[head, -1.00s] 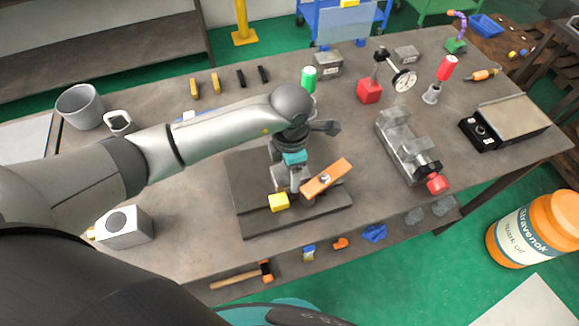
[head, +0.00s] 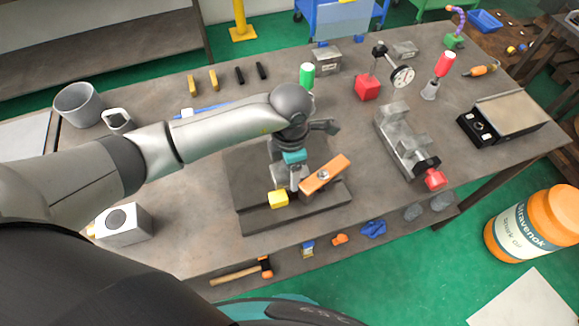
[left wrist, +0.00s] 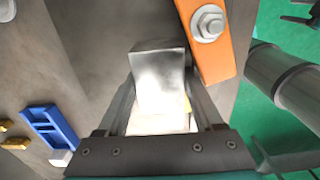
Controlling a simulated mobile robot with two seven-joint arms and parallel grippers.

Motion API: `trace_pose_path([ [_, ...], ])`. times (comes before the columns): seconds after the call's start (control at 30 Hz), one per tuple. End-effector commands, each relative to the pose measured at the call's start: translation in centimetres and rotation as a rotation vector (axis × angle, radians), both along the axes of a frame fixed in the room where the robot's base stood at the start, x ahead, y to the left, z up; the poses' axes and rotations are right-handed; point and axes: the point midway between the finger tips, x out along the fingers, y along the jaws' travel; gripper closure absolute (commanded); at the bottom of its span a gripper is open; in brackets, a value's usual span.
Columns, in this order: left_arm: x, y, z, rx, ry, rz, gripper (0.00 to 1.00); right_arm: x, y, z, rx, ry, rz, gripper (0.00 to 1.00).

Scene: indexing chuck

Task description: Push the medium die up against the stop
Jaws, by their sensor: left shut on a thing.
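My left gripper (head: 292,182) is over the dark fixture plate (head: 250,165), pointing down. It is shut on a grey metal block, which looks like the medium die (left wrist: 158,78); the block sits between the fingers in the left wrist view. A yellow block (head: 279,199) is close to the gripper on the front side, and may be the stop. An orange bar with a bolt (head: 324,176) lies tilted just right of the gripper; it also shows in the left wrist view (left wrist: 222,62). The contact between die and yellow block is hidden. My right gripper is not in view.
A grey vise with a red end (head: 405,142) stands to the right. A white box (head: 124,223) is at left, and a hammer (head: 240,272) lies at the front edge. A green-topped piece (head: 307,75) stands behind my arm. Bare table lies between plate and vise.

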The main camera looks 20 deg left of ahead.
Motion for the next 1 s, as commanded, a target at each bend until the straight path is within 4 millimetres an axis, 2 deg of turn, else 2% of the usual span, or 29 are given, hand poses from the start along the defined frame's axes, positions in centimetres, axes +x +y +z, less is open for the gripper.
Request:
trace_pose_path([
  [0.07, -0.2, -0.2, 0.0, -0.003, 0.003, -0.002, 1.00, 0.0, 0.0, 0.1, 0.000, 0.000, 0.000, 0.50],
  [0.1, -0.2, -0.2, 0.0, -0.004, 0.004, -0.002, 0.28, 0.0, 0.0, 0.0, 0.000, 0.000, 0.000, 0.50],
  [0.33, -0.2, -0.2, 0.0, -0.003, 0.003, -0.002, 0.02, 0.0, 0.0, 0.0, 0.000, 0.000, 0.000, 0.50],
  [0.37, -0.2, -0.2, 0.0, -0.003, 0.003, -0.002, 0.00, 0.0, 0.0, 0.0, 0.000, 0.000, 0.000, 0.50],
  [0.6, -0.1, -0.1, 0.0, -0.003, 0.002, -0.001, 0.00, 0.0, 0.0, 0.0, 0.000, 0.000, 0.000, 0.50],
  [0.73, 0.0, -0.1, 0.9, -0.002, -0.002, -0.002, 0.00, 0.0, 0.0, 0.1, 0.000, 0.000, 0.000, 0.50],
  [0.87, 0.0, -0.1, 3.0, -0.002, -0.004, -0.003, 0.00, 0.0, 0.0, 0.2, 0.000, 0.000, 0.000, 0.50],
  [1.0, 0.1, -0.1, 6.4, -0.002, -0.005, -0.003, 0.00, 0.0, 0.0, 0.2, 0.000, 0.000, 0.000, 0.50],
])
